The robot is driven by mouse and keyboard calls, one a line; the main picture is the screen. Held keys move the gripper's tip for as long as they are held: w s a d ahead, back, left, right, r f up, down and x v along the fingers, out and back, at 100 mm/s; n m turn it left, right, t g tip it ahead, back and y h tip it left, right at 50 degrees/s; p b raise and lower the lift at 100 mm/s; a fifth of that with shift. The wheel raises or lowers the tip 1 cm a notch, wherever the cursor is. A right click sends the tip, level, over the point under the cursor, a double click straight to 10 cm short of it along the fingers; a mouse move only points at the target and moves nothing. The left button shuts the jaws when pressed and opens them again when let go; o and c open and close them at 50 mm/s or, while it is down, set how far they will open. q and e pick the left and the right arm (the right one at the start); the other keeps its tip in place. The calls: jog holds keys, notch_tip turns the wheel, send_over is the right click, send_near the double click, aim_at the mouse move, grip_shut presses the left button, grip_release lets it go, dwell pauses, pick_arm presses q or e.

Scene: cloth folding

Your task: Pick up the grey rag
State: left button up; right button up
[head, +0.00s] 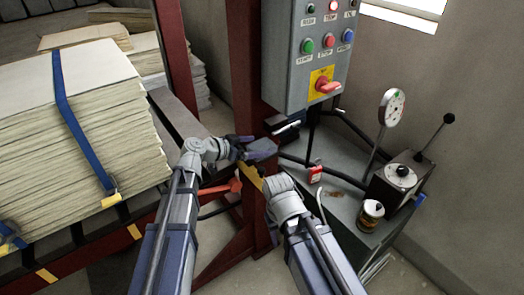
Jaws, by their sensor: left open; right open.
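I cannot clearly make out a grey rag in the head view. My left gripper (258,149) is open near the dark red post, left of the grey machine base. My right gripper (268,182) is just below it and close to it; its fingers are largely hidden by its own wrist. I see no cloth held in either gripper.
A control box (312,50) with buttons and a red switch hangs above. The grey machine base (338,197) carries a can (371,213), a dial gauge (391,107) and a lever block (400,178). A strapped sheet stack (90,130) stands left.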

aim_at(261, 145)
pick_arm(q)
jog(key=b+x, duration=0.1)
jog(key=x, duration=0.2)
jog(key=shift+d+f, duration=0.1)
jog(key=c, duration=1.2)
jog(key=shift+c, duration=0.2)
jog(key=shift+r+p, duration=0.4)
jog(key=shift+p, duration=0.05)
jog(key=s+a, duration=1)
jog(key=a, duration=0.4)
jog(key=shift+s+a, duration=0.3)
jog(key=shift+s, duration=0.1)
